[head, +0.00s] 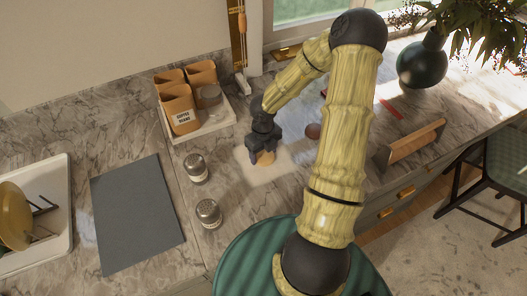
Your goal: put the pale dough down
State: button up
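My gripper (263,149) is dark and points down over the counter near the middle of the head view. The pale dough (265,158) is a small tan lump between its fingertips, and the fingers appear closed on it. The dough is directly over a pale square patch (262,176) on the marble counter. I cannot tell whether its underside touches that patch. The fingers hide the top of the dough.
Two glass shakers (196,169) (208,213) stand left of the patch. A white tray (220,127) with tan canisters (180,108) is behind them. A dark grey mat (137,214) lies left. A wooden holder (414,144) and dark vase (422,62) stand right.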

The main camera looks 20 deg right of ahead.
aim_at(264, 157)
jog(key=o, duration=0.4)
jog(key=shift+o, duration=0.2)
notch_tip(264, 157, up, 12)
jog(key=p, duration=0.2)
jog(key=shift+r, duration=0.2)
jog(key=shift+w, duration=0.1)
